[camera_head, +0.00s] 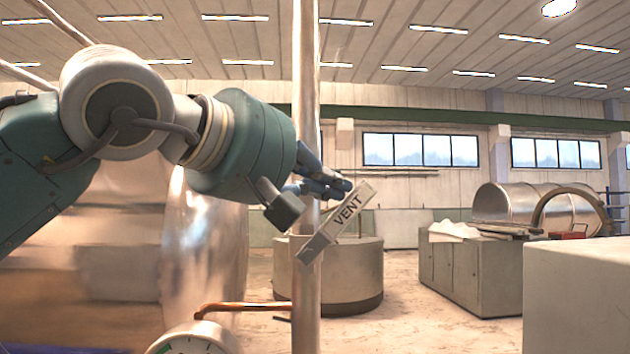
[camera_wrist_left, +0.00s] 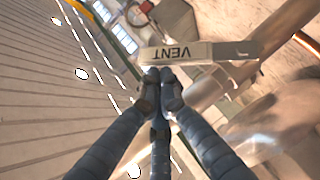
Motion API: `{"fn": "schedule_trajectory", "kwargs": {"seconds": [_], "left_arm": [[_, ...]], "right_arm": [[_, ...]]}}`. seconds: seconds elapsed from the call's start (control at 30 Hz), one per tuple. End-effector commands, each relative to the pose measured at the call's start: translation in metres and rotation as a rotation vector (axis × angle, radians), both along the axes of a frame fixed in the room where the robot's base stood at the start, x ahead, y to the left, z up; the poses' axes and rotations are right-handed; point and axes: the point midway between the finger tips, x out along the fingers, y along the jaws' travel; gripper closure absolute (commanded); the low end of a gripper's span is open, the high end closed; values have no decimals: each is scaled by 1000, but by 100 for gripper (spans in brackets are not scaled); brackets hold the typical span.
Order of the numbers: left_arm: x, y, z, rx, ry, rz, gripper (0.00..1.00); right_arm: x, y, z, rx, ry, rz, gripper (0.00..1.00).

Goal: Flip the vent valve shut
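The vent valve's handle (camera_head: 337,222) is a pale bar marked VENT. In the head view it is tilted, upper end to the right, across the upright metal pipe (camera_head: 306,110). It also shows in the wrist view (camera_wrist_left: 196,52), just beyond my fingertips. My left gripper (camera_head: 340,184) has blue fingers and is at the handle's upper end. In the wrist view its fingertips (camera_wrist_left: 160,78) are together with nothing seen between them. They are at the handle's edge; I cannot tell if they touch it. My right gripper is not in view.
A copper tube (camera_head: 250,306) and a round gauge (camera_head: 194,340) are low beside the pipe. A large shiny metal chamber (camera_head: 200,235) stands behind my left arm. A round grey pedestal (camera_head: 350,275) and grey cabinets (camera_head: 470,270) stand behind. Open floor lies between them.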

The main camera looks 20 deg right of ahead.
Motion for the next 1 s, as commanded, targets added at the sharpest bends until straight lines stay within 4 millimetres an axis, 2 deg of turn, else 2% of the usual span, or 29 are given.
{"fn": "schedule_trajectory", "kwargs": {"seconds": [0.1, 0.23, 0.5, 0.77, 1.0], "left_arm": [[-3, -11, -3, 5, -1, -1, 100], [-6, -22, -7, 134, -29, 0, 100], [-8, -39, -25, 136, -27, -2, 100], [-10, -49, -36, 139, -27, -1, 100], [-11, -53, -43, 234, -48, 0, 100]], "right_arm": [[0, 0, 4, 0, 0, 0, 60], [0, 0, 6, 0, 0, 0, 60], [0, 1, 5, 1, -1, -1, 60], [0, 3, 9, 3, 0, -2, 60], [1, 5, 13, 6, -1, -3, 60]]}}
